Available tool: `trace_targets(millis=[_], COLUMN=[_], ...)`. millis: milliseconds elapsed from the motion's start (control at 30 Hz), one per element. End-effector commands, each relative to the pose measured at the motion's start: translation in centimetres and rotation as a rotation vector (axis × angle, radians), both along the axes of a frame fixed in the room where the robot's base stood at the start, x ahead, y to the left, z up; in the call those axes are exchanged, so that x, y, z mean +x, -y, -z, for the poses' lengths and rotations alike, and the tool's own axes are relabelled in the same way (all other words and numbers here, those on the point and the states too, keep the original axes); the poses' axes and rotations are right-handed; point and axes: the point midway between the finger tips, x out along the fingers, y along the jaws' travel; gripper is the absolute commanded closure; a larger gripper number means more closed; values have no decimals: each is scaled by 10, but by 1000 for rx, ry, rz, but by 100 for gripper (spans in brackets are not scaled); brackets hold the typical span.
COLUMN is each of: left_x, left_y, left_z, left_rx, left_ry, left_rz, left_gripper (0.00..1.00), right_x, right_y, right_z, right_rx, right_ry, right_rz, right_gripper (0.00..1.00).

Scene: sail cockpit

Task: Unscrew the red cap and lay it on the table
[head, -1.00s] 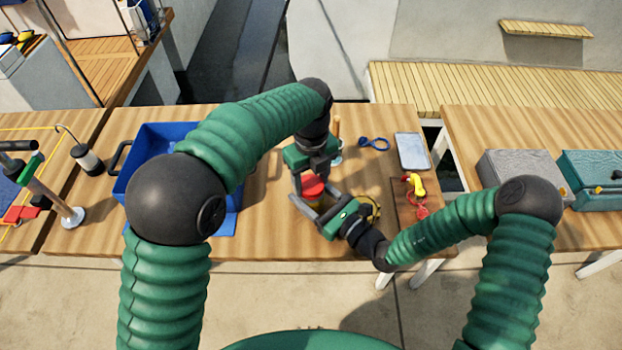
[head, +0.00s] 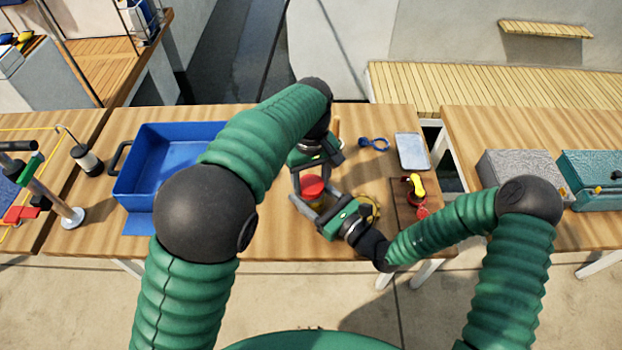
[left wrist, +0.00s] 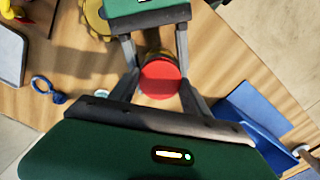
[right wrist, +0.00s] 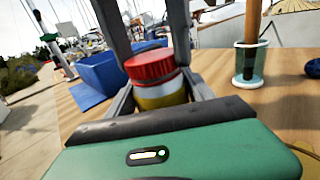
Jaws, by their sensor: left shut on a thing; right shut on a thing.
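The red cap (head: 312,186) sits on top of a jar with a yellowish body (right wrist: 162,95) at the middle of the table. My left gripper (head: 311,180) reaches down from above and is shut on the red cap, a finger on each side; the cap also shows in the left wrist view (left wrist: 160,79). My right gripper (head: 318,204) comes in low from the right and is shut around the jar body below the cap. In the right wrist view the cap is at the jar's mouth; I cannot tell how far it is unscrewed.
A blue bin (head: 165,165) stands to the left on the table (head: 270,225). Bare table lies between bin and jar.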

Motion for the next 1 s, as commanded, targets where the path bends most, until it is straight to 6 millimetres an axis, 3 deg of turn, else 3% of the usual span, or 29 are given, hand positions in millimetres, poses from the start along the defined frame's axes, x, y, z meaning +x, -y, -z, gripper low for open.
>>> trace_targets(millis=[300,333,500,767,1000], left_x=[2,2,1,1,1], left_y=[1,1,1,0,0], left_z=[-1,-1,-1,-1,-34], left_rx=[-3,-3,-2,-2,-2], left_ry=[8,8,5,4,5], left_rz=[-41,-41,-40,-39,-40], left_gripper=[93,43,23,23,23], right_x=[-2,-2,-2,-2,-1], right_y=[-2,-2,-2,-1,0], right_z=[1,1,1,1,2], right_rx=[-2,-2,-1,-1,-1], right_ry=[-4,-4,-4,-4,-4], right_rz=[-6,-6,-6,-3,-2], right_gripper=[100,100,100,100,100])
